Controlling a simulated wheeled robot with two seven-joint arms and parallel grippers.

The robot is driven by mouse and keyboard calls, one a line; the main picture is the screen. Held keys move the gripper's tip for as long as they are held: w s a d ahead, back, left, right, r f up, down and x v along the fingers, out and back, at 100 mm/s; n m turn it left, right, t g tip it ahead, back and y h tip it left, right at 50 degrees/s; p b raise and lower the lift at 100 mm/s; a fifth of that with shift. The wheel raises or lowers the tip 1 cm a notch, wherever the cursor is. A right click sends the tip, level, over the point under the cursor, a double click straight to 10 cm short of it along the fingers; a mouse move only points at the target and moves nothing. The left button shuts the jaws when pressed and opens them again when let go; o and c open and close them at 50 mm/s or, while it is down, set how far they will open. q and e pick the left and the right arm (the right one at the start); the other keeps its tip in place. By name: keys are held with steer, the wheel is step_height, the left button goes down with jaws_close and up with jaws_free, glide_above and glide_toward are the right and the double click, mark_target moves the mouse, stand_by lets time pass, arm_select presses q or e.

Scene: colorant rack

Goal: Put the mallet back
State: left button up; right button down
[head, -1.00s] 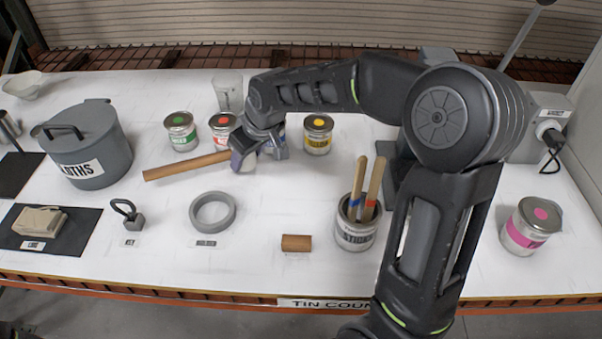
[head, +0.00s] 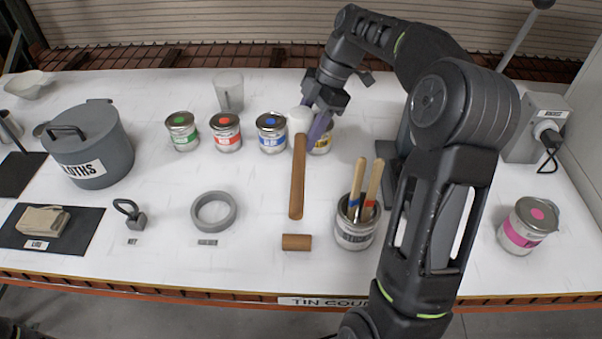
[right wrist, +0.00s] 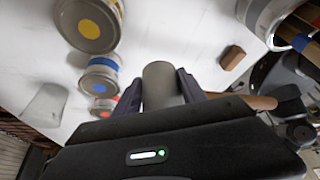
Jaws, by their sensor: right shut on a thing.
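The mallet has a long brown wooden handle (head: 298,180) and a pale head (head: 299,119). My right gripper (head: 309,116) is shut on the mallet's head. In the head view, the handle points toward the table's front edge, its free end just behind a small brown block (head: 297,242). In the right wrist view, the grey cylindrical head (right wrist: 161,86) sits between the two fingers of my right gripper (right wrist: 160,92), and the handle (right wrist: 257,102) runs off to the right. How high the mallet is above the table is hard to tell. My left gripper is not in view.
Green (head: 182,130), red (head: 226,131), blue (head: 272,132) and yellow (head: 321,139) tins stand in a row; the yellow one is partly hidden by my gripper. A tin of sticks (head: 355,228), a grey ring (head: 213,211) and a pink tin (head: 528,225) stand nearer the front.

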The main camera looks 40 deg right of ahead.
step_height(320, 180, down, 2)
steer(key=shift+f+b, duration=0.25)
steer(key=shift+b, duration=0.65)
steer(key=shift+f+p, duration=0.5)
steer(key=shift+f, duration=1.35)
step_height(320, 180, down, 3)
steer(key=shift+r+p, duration=0.1)
steer(key=shift+p, duration=0.3)
steer(key=shift+f, duration=0.5)
